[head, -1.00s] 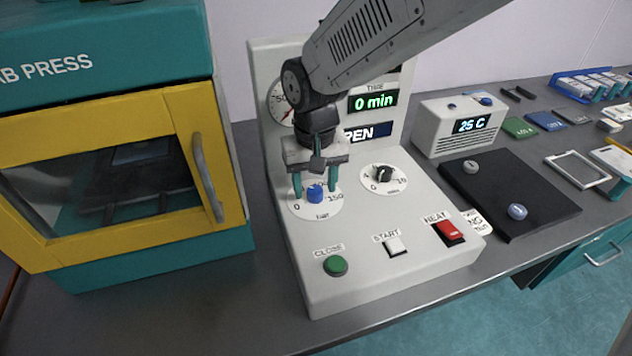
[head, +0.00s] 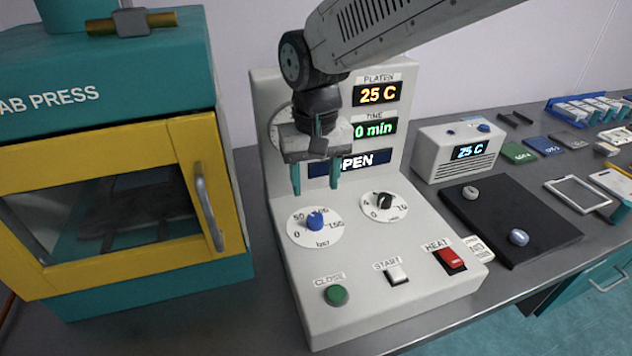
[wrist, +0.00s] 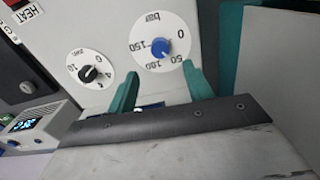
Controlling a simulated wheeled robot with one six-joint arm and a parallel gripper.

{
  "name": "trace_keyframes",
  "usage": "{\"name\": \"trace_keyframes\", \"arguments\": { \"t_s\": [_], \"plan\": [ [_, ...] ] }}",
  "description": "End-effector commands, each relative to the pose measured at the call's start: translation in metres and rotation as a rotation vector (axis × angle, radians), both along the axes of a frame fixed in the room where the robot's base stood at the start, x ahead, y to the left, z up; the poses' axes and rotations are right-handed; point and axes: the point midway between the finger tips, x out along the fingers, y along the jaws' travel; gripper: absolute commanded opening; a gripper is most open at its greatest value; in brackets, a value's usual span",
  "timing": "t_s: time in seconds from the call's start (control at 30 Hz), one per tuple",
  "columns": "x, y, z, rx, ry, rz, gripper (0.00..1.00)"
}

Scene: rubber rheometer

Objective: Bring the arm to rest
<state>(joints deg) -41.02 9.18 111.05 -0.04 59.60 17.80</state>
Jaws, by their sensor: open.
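My gripper (head: 315,185) hangs over the white control console (head: 350,265) with its two teal fingers apart and nothing between them. It is above and clear of the blue bar knob (head: 315,221). In the wrist view the open fingers (wrist: 158,95) frame the lower part of the bar dial, and the blue knob (wrist: 160,47) stands free beyond the tips. My arm reaches in from the upper right and covers part of the console's upright back panel, including most of its round gauge.
The lab press (head: 110,170) with its yellow door shut stands close on the left. The console shows 25 C (head: 377,94), 0 min (head: 375,130) and OPEN.

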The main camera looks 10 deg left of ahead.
Motion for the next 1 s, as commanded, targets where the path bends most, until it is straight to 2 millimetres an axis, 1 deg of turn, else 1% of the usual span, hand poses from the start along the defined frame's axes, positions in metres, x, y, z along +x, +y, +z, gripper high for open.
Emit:
{"name": "trace_keyframes", "arguments": {
  "t_s": [0.17, 0.27, 0.3, 0.37, 0.4, 0.47, 0.5, 0.57, 0.6, 0.67, 0.7, 0.8, 0.9, 1.0],
  "plan": [
    [-0.001, -0.001, -0.001, -0.006, 0.006, 0.024, 0.51],
    [-0.017, -0.015, -0.012, -0.041, 0.050, 0.067, 0.51],
    [-0.027, -0.027, -0.012, -0.052, 0.064, 0.082, 0.51],
    [-0.037, -0.050, -0.007, -0.058, 0.076, 0.086, 0.51],
    [-0.042, -0.066, -0.003, -0.061, 0.083, 0.083, 0.51],
    [-0.051, -0.092, 0.004, -0.061, 0.088, 0.072, 0.51],
    [-0.057, -0.109, 0.009, -0.059, 0.090, 0.061, 0.51],
    [-0.068, -0.134, 0.014, -0.057, 0.093, 0.043, 0.51],
    [-0.075, -0.150, 0.018, -0.053, 0.090, 0.027, 0.51],
    [-0.086, -0.174, 0.023, -0.048, 0.087, 0.002, 0.51],
    [-0.095, -0.190, 0.026, -0.045, 0.084, -0.017, 0.51],
    [-0.115, -0.224, 0.031, -0.033, 0.071, -0.068, 0.51],
    [-0.138, -0.255, 0.034, -0.022, 0.050, -0.126, 0.51],
    [-0.159, -0.281, 0.035, -0.010, 0.021, -0.193, 0.51]
  ]
}}
